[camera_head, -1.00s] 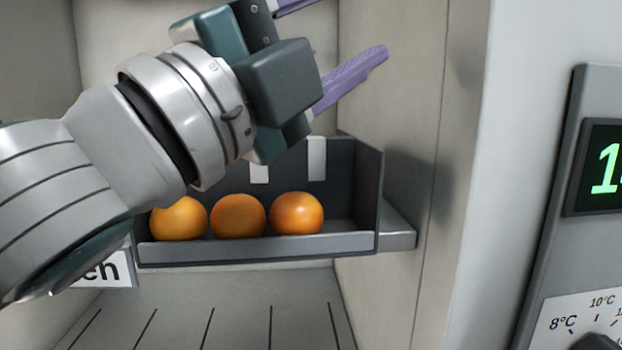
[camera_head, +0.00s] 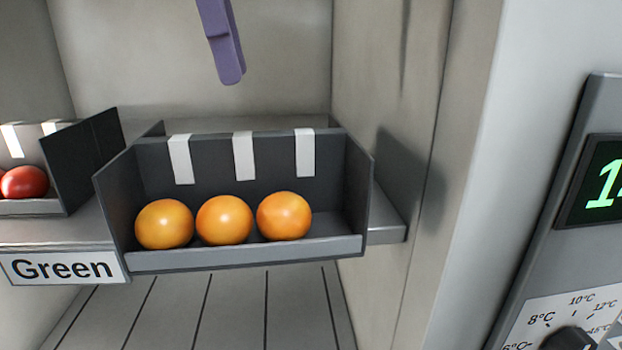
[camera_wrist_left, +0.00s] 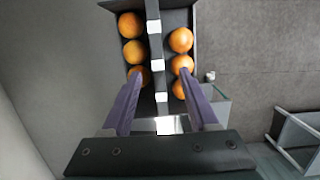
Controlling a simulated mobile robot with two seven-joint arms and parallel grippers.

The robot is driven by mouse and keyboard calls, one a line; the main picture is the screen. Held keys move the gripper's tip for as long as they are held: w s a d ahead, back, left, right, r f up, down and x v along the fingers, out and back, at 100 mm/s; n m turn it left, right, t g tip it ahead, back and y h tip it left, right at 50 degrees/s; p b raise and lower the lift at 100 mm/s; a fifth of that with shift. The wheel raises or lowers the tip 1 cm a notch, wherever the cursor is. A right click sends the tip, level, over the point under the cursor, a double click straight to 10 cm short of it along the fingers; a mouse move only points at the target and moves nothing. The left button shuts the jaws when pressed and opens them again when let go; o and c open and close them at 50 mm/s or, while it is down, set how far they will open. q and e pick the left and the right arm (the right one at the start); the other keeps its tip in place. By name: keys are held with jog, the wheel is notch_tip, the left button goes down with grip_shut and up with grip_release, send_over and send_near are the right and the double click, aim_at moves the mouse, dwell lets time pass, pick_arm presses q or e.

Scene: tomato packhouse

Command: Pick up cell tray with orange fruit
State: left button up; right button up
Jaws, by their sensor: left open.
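The cell tray (camera_head: 245,256) is dark grey and sits on a shelf inside a pale cabinet. Three orange fruits (camera_head: 224,220) stand in a row in its front side, before an upright panel (camera_head: 212,160) with white strips. The wrist view shows that panel from above as a divider (camera_wrist_left: 157,65), with orange fruit on both sides. The far side is hidden in the head view. My left gripper (camera_wrist_left: 160,75) is open and empty above the tray, its purple fingers either side of the divider. Only one finger (camera_head: 225,45) shows in the head view, above the tray. My right gripper is out of view.
A second tray (camera_head: 30,207) with a red tomato (camera_head: 24,182) stands left on the shelf, near a "Green" label (camera_head: 62,268). The cabinet's side wall (camera_head: 385,90) is close to the tray's right. A panel with a display (camera_head: 600,180) is outside, right.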

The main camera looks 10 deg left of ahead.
aim_at(241, 135)
pick_arm(q)
jog(key=shift+a, duration=0.4)
jog(key=f+p, duration=0.3)
jog(key=shift+d, duration=0.2)
jog(key=shift+d+f, duration=0.1)
jog(key=shift+f, duration=0.3)
jog(key=f+p, duration=0.1)
jog(key=p, duration=0.1)
jog(key=f+p, duration=0.3)
jog(key=p, duration=0.1)
jog(key=shift+w+d+f, duration=0.25)
jog(key=shift+d+f, duration=0.05)
jog(key=shift+f, duration=0.5)
grip_shut()
jog(key=shift+r, duration=0.1)
